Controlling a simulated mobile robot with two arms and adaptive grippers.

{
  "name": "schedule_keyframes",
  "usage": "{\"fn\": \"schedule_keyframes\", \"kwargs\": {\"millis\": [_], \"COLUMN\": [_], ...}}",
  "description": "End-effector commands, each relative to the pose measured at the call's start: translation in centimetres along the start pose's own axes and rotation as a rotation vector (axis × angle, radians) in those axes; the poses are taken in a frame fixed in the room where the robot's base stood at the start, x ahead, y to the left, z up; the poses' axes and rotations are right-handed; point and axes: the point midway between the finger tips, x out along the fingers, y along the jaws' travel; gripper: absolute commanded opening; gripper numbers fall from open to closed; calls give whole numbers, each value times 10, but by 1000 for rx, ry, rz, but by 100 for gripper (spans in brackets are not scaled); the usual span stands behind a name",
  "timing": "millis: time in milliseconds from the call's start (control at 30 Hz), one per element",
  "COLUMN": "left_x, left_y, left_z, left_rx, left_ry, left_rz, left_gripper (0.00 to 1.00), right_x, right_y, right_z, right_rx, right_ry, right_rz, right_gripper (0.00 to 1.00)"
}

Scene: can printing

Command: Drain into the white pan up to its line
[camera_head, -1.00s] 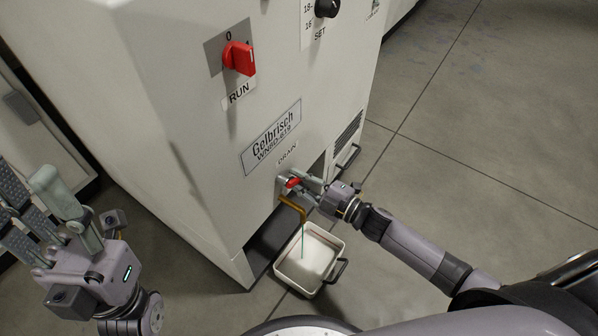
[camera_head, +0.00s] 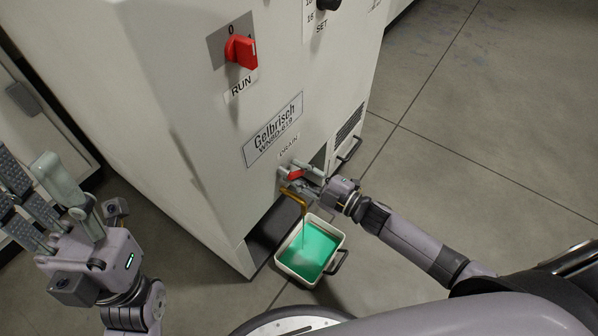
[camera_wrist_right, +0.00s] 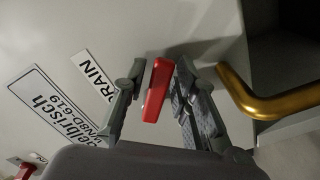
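The white pan (camera_head: 335,231) sits on the floor under the brass drain spout (camera_head: 298,199) and holds green liquid (camera_head: 308,252). A thin, faint stream seems to hang below the spout. I cannot make out the pan's line. The red drain handle (camera_head: 295,174) is on the machine's lower front. My right gripper (camera_head: 303,176) is at this handle. In the right wrist view, the red handle (camera_wrist_right: 157,90) stands between the spread fingers, with a gap on the left side; contact on the right is unclear. My left gripper (camera_head: 40,180) is open and empty at the left.
The machine (camera_head: 180,120) fills the middle, with a red RUN knob (camera_head: 241,51) and a black SET knob (camera_head: 327,4) higher up. The pan has a dark handle (camera_head: 338,263). The floor (camera_head: 480,130) to the right is clear.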

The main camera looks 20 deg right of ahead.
Motion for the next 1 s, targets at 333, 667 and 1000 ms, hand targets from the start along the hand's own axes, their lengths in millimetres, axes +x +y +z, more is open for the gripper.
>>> {"fn": "schedule_keyframes", "kwargs": {"millis": [333, 667, 1000], "left_x": [1, 1, 1], "left_y": [0, 0, 0], "left_z": [-1, -1, 0], "left_rx": [2, 2, 1], "left_ry": [4, 4, 2], "left_rz": [-1, -1, 0], "left_gripper": [40, 40, 40], "right_x": [0, -41, -106], "right_y": [1, -1, -1], "right_z": [0, 1, 1], "right_rx": [-1, 0, 0], "right_ry": [0, -3, -2], "right_rz": [1, -2, -2], "right_gripper": [35, 35, 35]}}
